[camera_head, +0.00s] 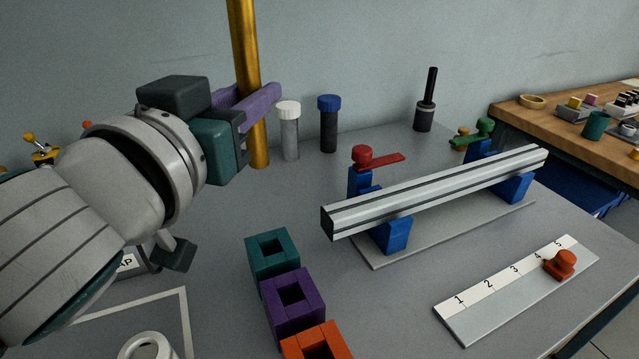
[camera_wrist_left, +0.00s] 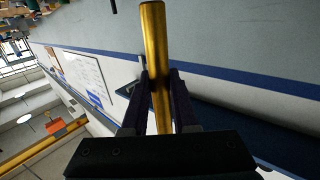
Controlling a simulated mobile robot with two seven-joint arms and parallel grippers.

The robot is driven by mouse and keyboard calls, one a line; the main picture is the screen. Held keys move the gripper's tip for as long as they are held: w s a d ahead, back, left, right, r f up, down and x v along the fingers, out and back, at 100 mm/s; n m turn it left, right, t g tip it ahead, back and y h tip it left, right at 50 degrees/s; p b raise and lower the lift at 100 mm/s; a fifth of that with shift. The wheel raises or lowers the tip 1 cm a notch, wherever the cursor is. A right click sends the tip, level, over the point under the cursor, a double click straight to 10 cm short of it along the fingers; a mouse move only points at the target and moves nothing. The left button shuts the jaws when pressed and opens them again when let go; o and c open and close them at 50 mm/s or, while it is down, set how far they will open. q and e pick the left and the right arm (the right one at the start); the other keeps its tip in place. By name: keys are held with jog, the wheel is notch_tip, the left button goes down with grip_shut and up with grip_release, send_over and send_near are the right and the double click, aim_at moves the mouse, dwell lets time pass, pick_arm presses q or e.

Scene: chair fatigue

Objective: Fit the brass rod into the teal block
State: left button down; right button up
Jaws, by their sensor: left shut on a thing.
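The brass rod (camera_head: 246,60) is long and gold-coloured and stands nearly upright in the head view. My left gripper (camera_head: 262,102), with purple fingers, is shut on the rod above the table. The rod also shows between the fingers in the left wrist view (camera_wrist_left: 155,60). The teal block (camera_head: 272,252) has a square hole in its top and sits on the table in front of and below the rod. The rod's lower end is apart from the block, farther back. My right gripper is in neither view.
A purple block (camera_head: 293,300) and an orange block (camera_head: 318,343) adjoin the teal one in a row. A white-capped tube (camera_head: 289,130) and a blue-capped tube (camera_head: 329,125) stand near the rod. A metal beam (camera_head: 440,190) on blue supports lies to the right.

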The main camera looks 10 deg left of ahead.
pick_arm(q)
jog(key=b, duration=0.8)
send_over(268, 236)
jog(key=s+d, duration=0.1)
jog(key=s, duration=0.1)
notch_tip(268, 236, down, 14)
notch_tip(268, 236, down, 5)
jog(key=b, duration=0.4)
jog(key=shift+s+r, duration=0.1)
jog(key=shift+s, duration=0.05)
